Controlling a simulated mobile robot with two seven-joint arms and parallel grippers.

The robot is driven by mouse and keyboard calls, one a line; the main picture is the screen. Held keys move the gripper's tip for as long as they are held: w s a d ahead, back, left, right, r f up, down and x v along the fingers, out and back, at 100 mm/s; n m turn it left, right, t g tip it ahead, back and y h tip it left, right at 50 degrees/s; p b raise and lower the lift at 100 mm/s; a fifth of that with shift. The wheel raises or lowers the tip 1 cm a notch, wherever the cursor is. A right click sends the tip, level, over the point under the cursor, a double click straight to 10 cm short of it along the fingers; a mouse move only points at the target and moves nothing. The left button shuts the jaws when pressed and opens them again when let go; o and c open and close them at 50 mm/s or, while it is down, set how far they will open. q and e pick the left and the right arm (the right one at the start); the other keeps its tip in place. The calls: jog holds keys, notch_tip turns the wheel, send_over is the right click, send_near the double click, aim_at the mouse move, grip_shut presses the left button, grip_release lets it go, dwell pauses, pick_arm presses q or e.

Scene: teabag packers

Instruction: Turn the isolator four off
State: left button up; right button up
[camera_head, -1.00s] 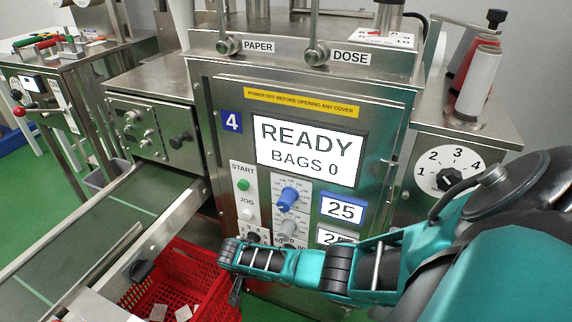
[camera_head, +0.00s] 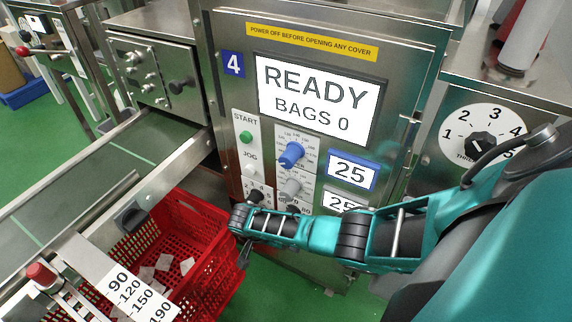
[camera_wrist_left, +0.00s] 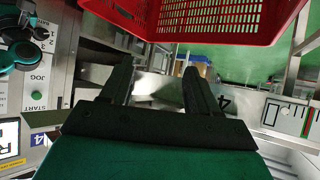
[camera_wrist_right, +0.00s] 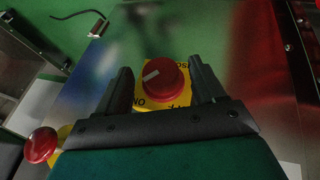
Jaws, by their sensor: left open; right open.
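The isolator's round red knob (camera_wrist_right: 163,78) shows in the right wrist view on a yellow plate (camera_wrist_right: 176,105). A white mark lies on the knob's left side, and the letters ON are below left of it. My right gripper (camera_wrist_right: 160,84) is open, with a finger on each side of the knob; contact cannot be told. In the head view my right arm crosses in front of the lower panel of machine 4 (camera_head: 233,64), and the isolator is not visible. My left gripper (camera_wrist_left: 158,85) is open and empty in the left wrist view.
A red mushroom button (camera_wrist_right: 41,145) sits left of the isolator. A red crate (camera_head: 190,275) holding pale bags stands below the conveyor (camera_head: 75,205); it also shows in the left wrist view (camera_wrist_left: 200,22). The panel's screen (camera_head: 318,98) reads READY, BAGS 0. A numbered dial (camera_head: 481,145) is at the right.

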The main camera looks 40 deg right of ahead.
pick_arm(q)
jog(key=shift+w+d, duration=0.1)
jog(key=shift+d, duration=0.05)
pick_arm(e)
jog(key=c, duration=1.1)
jog(key=shift+o, duration=0.2)
pick_arm(q)
jog(key=shift+r, duration=0.2)
pick_arm(e)
jog(key=shift+d, duration=0.1)
dwell(0.3)
pick_arm(q)
jog(key=shift+f, duration=0.15)
pick_arm(e)
jog(key=o, duration=1.1)
jog(key=shift+c, duration=0.2)
